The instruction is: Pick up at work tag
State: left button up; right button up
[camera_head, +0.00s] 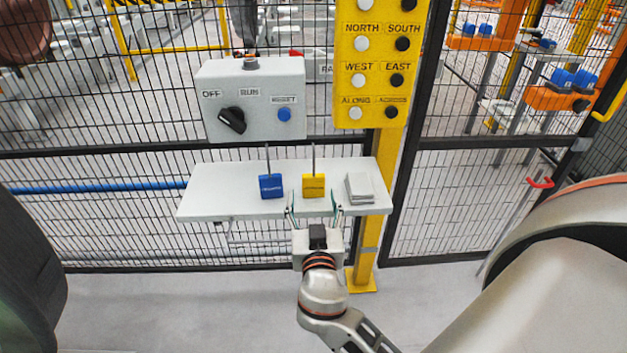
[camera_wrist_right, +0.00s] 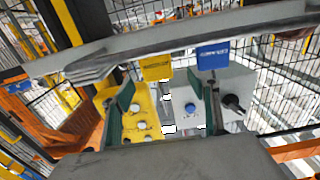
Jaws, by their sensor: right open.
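A yellow tag (camera_head: 313,186) and a blue tag (camera_head: 271,186) stand on a white shelf (camera_head: 222,190), each with a thin rod above it. Their lettering is too small to read surely, so I cannot tell which is the at work tag. My right gripper (camera_head: 314,210) is open and empty at the shelf's front edge, its fingers to either side of the yellow tag's line. The right wrist view is upside down: the yellow tag (camera_wrist_right: 156,67) shows beyond and between the fingertips (camera_wrist_right: 166,98), the blue tag (camera_wrist_right: 213,55) farther right. My left gripper is out of view.
A grey stack of plates (camera_head: 359,188) lies right of the yellow tag. Behind the shelf are a grey switch box (camera_head: 250,100), a yellow button panel (camera_head: 381,65) on a yellow post, and black mesh fencing. The floor below is clear.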

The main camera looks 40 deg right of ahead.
aim_at(314, 184)
jog(key=shift+d+p+x, duration=0.15)
jog(key=shift+p+x, duration=0.15)
jog(key=shift+x, duration=1.3)
jog(key=shift+d+p+x, duration=0.15)
jog(key=shift+p+x, duration=0.15)
jog(key=shift+x, duration=1.25)
jog(key=shift+s, duration=0.15)
jog(key=c, duration=1.2)
